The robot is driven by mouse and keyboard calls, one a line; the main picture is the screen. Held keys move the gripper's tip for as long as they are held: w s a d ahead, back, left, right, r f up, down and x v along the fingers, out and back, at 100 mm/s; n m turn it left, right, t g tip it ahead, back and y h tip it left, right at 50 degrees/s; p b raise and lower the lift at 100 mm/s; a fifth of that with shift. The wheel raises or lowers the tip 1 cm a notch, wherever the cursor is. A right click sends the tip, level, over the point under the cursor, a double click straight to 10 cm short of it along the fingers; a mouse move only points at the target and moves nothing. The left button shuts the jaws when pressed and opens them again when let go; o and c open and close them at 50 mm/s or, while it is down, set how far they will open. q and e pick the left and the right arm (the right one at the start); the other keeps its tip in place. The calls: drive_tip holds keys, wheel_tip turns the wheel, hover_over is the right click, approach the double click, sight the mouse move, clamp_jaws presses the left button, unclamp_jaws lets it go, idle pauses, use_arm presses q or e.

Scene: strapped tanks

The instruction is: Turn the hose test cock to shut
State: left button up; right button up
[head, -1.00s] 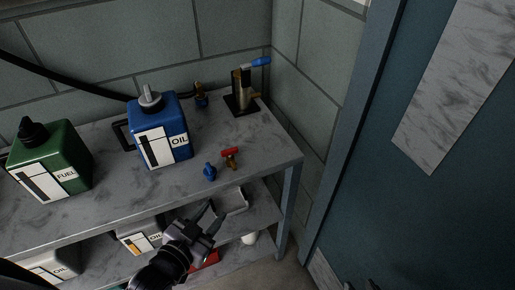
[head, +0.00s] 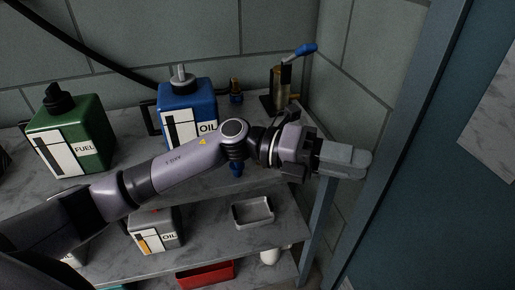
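A brass upright cylinder (head: 277,88) with a blue lever (head: 306,49) stands at the back right corner of the bench; the lever slants up to the right. I take it for the test cock, but no label shows. My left arm crosses in front, and its gripper (head: 345,162) is at the bench's right end, in front of and right of the cylinder, apart from the lever. Its grey fingers point right and overlap in this view, so their gap is unclear. A small blue-handled fitting (head: 237,169) is partly hidden below my arm. My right gripper is out of view.
A blue oil can (head: 187,104) and a green fuel can (head: 71,135) stand on the bench (head: 112,178). A small brass and blue fitting (head: 236,92) is at the back. The lower shelf holds a tray (head: 253,212) and an oil can (head: 155,229). A blue door is right.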

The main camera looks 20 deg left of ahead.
use_arm(q)
drive_tip(key=w+a+f+m+t+y+b, duration=0.1)
drive_tip(key=w+a+m+t+y+b, duration=0.25)
drive_tip(key=a+y, duration=0.55)
drive_tip(key=w+a+f+m+y+b, duration=0.1)
drive_tip(key=w+a+m+y+b, duration=0.4)
drive_tip(key=a, duration=0.7)
drive_tip(key=d+f, duration=0.1)
drive_tip(key=f, duration=0.1)
drive_tip(key=w+f+n, duration=0.1)
drive_tip(key=w+d+f+n+y, duration=0.1)
drive_tip(key=f, duration=0.1)
drive_tip(key=shift+d+f+n+g, duration=0.25)
drive_tip(key=shift+d+f, duration=0.1)
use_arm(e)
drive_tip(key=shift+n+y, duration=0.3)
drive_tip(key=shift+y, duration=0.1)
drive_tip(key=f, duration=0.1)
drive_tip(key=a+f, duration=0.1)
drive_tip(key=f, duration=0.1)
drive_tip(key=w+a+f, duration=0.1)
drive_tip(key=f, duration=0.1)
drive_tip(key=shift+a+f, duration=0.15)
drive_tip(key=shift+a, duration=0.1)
use_arm(q)
clamp_jaws()
